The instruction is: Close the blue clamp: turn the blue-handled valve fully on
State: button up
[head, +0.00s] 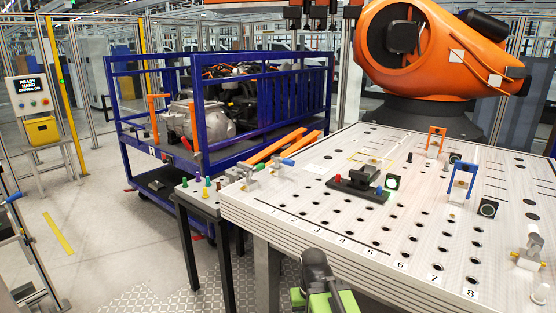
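A blue clamp (461,182) stands upright on the right part of the perforated metal table, its blue frame raised. A valve with a blue handle (287,162) sits at the table's left edge, its handle pointing right and slightly away from me. My gripper (316,268) shows at the bottom middle as a dark grey end above a green part, in front of the table's near edge. It is well apart from both the clamp and the valve. Its fingertips are not clear, so I cannot tell whether it is open.
The metal table (330,217) has numbered holes. A black fixture (358,181) stands mid-table; an orange clamp (436,140) is farther back. A small side table (196,197) with coloured pegs adjoins its left. A blue cart (200,150) and orange robot (425,50) stand behind.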

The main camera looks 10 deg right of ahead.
aim_at(277, 158)
jog(key=u, duration=0.35)
jog(key=i, duration=0.8)
jog(key=u, duration=0.8)
jog(key=i, duration=1.55)
jog(key=u, duration=0.25)
